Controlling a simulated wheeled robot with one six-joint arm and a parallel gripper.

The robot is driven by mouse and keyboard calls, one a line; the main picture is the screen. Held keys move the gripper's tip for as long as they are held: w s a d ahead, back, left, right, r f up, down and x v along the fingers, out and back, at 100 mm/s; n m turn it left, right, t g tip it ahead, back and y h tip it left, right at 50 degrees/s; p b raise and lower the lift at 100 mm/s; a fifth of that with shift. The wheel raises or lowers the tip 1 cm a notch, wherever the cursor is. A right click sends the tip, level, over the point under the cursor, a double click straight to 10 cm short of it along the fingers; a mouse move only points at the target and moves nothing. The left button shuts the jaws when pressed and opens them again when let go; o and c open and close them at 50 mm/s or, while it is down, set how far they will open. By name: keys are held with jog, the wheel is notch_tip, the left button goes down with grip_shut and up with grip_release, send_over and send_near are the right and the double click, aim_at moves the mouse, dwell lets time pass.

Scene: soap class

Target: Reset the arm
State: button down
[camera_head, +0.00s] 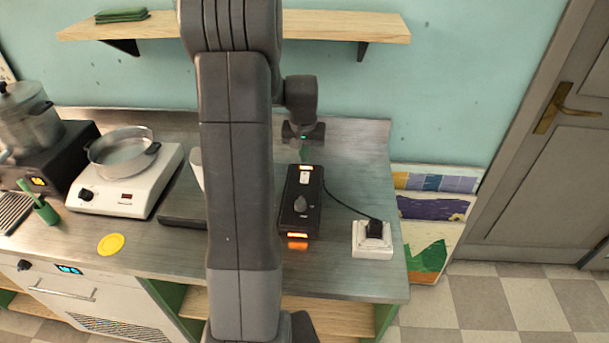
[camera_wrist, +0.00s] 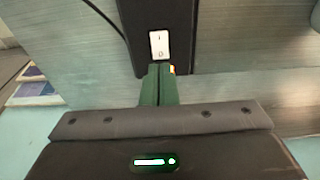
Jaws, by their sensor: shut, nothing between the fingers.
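My arm rises through the middle of the head view and hides part of the counter behind it. I cannot tell whether the fingertips touch the box. Orange lights glow at both ends of the box.
A cable runs from the black box to a white socket block (camera_head: 372,240) on the right. A white hot plate (camera_head: 118,195) with a glass dish (camera_head: 122,152) stands left. A yellow disc (camera_head: 111,244) lies on the counter (camera_head: 160,262). A wooden shelf (camera_head: 345,25) hangs above.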

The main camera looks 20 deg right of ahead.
aim_at(304, 179)
notch_tip(304, 179, down, 7)
jog(key=b, duration=0.4)
jog(key=shift+f+b, duration=0.1)
jog(key=shift+b, duration=0.3)
jog(key=shift+r, duration=0.3)
